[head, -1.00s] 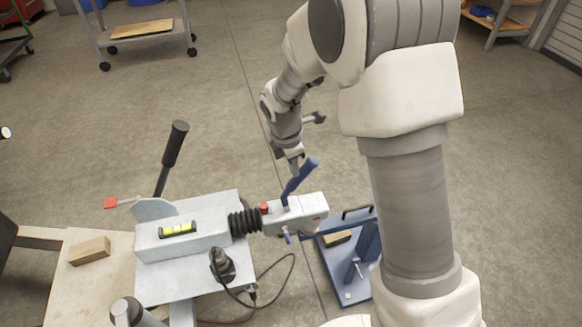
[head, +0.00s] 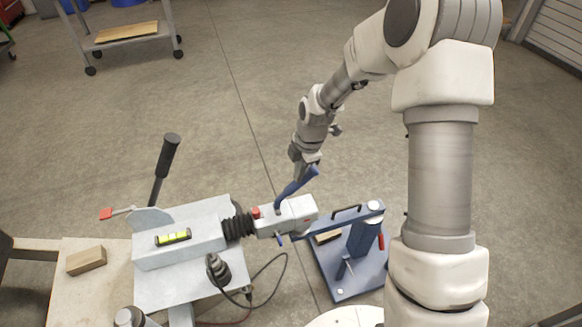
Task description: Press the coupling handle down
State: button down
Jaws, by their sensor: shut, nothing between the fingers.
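The coupling handle (head: 294,189) is a blue lever that slants up and to the right from the grey coupling head (head: 290,216). The coupling head sits at the end of a black ribbed bellows (head: 238,226) on the trailer frame (head: 185,243). My gripper (head: 303,172) is shut and empty. It points down at the upper end of the handle and overlaps it in the picture. I cannot tell whether the fingertips touch the handle.
A handbrake lever (head: 166,160) with a black grip stands up at the left. A blue stand (head: 350,260) is right of the coupling. A yellow-green level (head: 173,237) lies on the frame. A wooden block (head: 86,260) lies at lower left.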

aim_at(311, 173)
jog(key=shift+w+d+f+g+y+p, duration=0.1)
jog(key=shift+w+d+f+y+p, duration=0.15)
jog(key=shift+d+y, duration=0.25)
jog(key=shift+w+d+f+g+y+p, duration=0.1)
jog(key=shift+d+f+y+p, duration=0.1)
jog(key=shift+d+f+y, duration=0.25)
jog(key=shift+w+d+f+g+y+p, duration=0.1)
jog(key=shift+w+d+f+y+p, duration=0.2)
jog(key=shift+d, duration=0.35)
jog(key=w+d+f+g+y+b, duration=0.1)
jog(key=d+f+y+b, duration=0.3)
jog(key=d+f, duration=0.1)
jog(key=shift+f+m, duration=0.3)
jog(key=shift+f, duration=0.3)
jog(key=shift+d+f, duration=0.15)
jog(key=shift+f, duration=0.05)
jog(key=shift+r, duration=0.15)
